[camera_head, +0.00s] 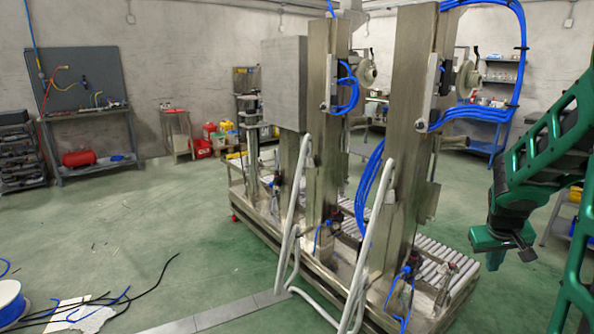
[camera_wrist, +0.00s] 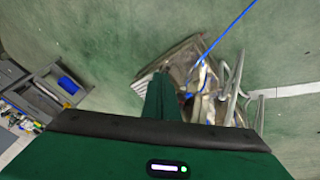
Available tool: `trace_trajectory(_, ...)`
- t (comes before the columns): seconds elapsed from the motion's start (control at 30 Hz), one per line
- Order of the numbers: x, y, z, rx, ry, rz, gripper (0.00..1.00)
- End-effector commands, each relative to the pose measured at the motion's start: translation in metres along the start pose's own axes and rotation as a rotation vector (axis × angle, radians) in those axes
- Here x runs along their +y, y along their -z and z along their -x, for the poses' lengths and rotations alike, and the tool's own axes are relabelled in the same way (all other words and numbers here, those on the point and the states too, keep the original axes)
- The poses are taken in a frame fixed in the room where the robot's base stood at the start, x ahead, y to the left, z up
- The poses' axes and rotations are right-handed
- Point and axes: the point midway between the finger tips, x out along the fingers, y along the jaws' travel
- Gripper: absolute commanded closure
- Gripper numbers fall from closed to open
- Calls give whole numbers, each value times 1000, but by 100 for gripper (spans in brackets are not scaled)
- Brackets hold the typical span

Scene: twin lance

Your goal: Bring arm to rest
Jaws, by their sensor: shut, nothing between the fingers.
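My green arm comes in at the right of the head view, bent downward. My gripper (camera_head: 520,248) hangs at its lower end, shut and empty, to the right of the twin lance machine and apart from it in the picture. The machine has two tall metal columns (camera_head: 408,130) on a long steel base with a roller conveyor (camera_head: 440,262). In the wrist view the machine (camera_wrist: 205,85) appears small and tilted beyond dark green parts of my own body, which fill the lower part.
A blue cable reel (camera_head: 10,303) and loose black and blue cables lie on the floor at lower left. A workbench (camera_head: 90,130) stands at back left. The green floor (camera_head: 170,220) left of the machine is mostly clear.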

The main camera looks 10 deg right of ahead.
Motion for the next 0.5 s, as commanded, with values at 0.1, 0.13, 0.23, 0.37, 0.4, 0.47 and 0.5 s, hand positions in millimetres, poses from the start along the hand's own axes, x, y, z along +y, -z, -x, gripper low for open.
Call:
trace_trajectory(0.1, -12, -37, 37, -58, 50, -56, 100)
trace_trajectory(0.13, -15, -47, 46, -75, 62, -71, 100)
trace_trajectory(0.23, -25, -81, 72, -132, 103, -114, 100)
trace_trajectory(0.37, -39, -127, 105, -209, 151, -165, 100)
trace_trajectory(0.4, -43, -142, 115, -233, 166, -178, 100)
trace_trajectory(0.47, -49, -163, 128, -269, 186, -197, 100)
trace_trajectory(0.5, -53, -177, 136, -292, 197, -209, 100)
